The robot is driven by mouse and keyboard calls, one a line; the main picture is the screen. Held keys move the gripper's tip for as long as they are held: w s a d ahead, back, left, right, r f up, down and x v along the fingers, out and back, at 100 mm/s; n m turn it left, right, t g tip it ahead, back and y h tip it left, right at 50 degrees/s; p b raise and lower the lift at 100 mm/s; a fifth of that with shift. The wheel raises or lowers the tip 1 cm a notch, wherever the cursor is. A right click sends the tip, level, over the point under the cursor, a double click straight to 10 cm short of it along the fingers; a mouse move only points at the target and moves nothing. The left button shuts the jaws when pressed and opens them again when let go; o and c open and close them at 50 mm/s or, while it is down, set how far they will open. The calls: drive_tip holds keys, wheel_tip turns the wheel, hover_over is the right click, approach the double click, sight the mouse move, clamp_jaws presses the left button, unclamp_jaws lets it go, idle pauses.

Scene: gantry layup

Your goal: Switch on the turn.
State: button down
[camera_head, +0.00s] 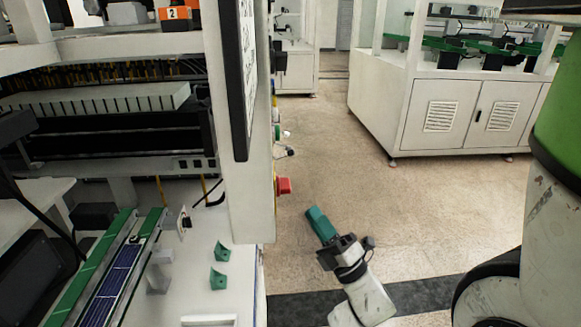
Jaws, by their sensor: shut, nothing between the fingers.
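My gripper (318,222) has teal fingers and is shut and empty. It is in the lower middle of the head view, over the open floor, pointing up and left. The white machine column (237,200) stands left of it, seen nearly edge-on. A red button (284,186) sticks out of the column's right side, above and left of my gripper and apart from it. Above the button are several small controls (277,131), blue and green among them, seen from the side. I cannot tell which of these is the turn switch or how it is set.
A white bench (190,255) with green blocks (220,252) and a green-edged conveyor (102,270) lies left of the column. A white cabinet (440,110) stands at the back right. The floor (430,215) between is clear.

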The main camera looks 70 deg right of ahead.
drive_tip(key=shift+w+r, duration=0.1)
drive_tip(key=p, duration=0.2)
approach(284, 148)
drive_tip(key=w+a+r, duration=0.1)
drive_tip(key=w, duration=0.2)
drive_tip(key=shift+w+d+r+p, duration=0.25)
drive_tip(key=shift+d+r+p, duration=0.1)
drive_tip(key=shift+d+r, duration=0.35)
drive_tip(key=shift+w+d+r+p, duration=0.3)
drive_tip(key=shift+d+r, duration=0.15)
drive_tip(key=shift+d, duration=0.4)
drive_tip(key=shift+r+y, duration=0.1)
drive_tip(key=shift+y, duration=0.2)
drive_tip(key=shift+s+r+n+p, duration=0.1)
drive_tip(key=shift+n+p, duration=0.4)
drive_tip(key=shift+p, duration=0.2)
